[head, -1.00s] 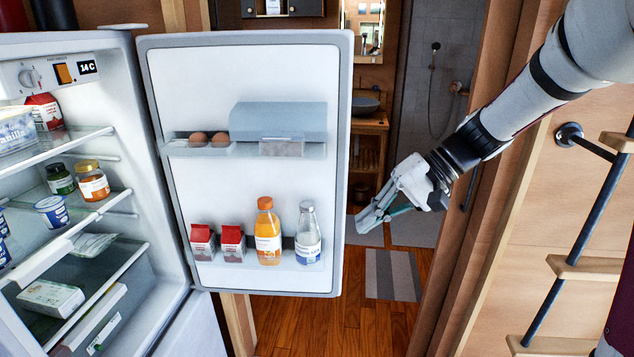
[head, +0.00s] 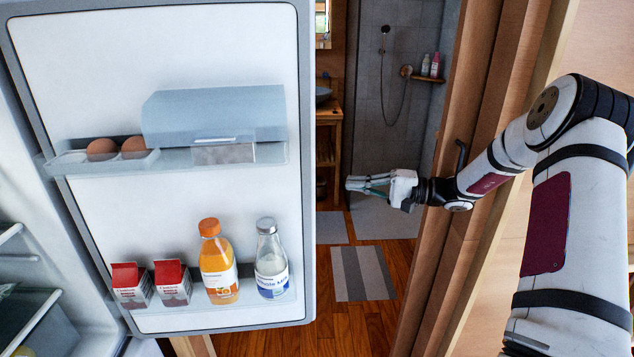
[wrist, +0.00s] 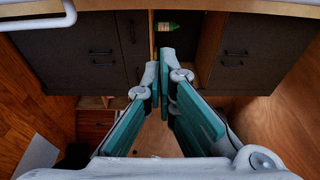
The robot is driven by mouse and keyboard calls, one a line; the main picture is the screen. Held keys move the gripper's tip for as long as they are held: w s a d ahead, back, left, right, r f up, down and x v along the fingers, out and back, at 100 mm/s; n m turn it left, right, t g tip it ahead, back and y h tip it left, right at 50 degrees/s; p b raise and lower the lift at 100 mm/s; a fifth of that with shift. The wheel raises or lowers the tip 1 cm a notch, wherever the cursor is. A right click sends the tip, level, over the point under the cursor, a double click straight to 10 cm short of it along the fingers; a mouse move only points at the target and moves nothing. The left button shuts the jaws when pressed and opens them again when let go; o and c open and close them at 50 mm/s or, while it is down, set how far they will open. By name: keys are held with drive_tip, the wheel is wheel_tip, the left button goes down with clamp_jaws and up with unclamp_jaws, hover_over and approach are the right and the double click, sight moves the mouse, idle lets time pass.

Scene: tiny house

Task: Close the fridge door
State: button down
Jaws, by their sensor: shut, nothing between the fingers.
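The fridge door (head: 200,60) stands wide open at the left of the head view, its inner side facing me. Its shelves hold eggs, a grey-blue box, red cartons, an orange juice bottle (head: 218,265) and a milk bottle (head: 270,260). Part of the fridge interior (head: 25,250) shows at the far left. My gripper (head: 350,184) is shut and empty, to the right of the door's free edge and apart from it in the picture. Its fingers point left. In the wrist view, my gripper (wrist: 163,72) has its fingertips together. The door's outer face is hidden in the head view.
A wooden door frame (head: 440,190) stands close on the right, beside my arm. Beyond lie a shower area (head: 400,90) and a striped mat (head: 362,273) on the wooden floor. Dark cabinets (wrist: 65,50) and a green bottle (wrist: 168,27) show in the wrist view.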

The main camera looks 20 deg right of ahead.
drive_tip(key=w+a+p, duration=0.1)
drive_tip(key=a+p, duration=0.1)
drive_tip(key=a, duration=0.7)
drive_tip(key=shift+w+a, duration=0.15)
drive_tip(key=shift+w, duration=0.05)
idle(0.3)
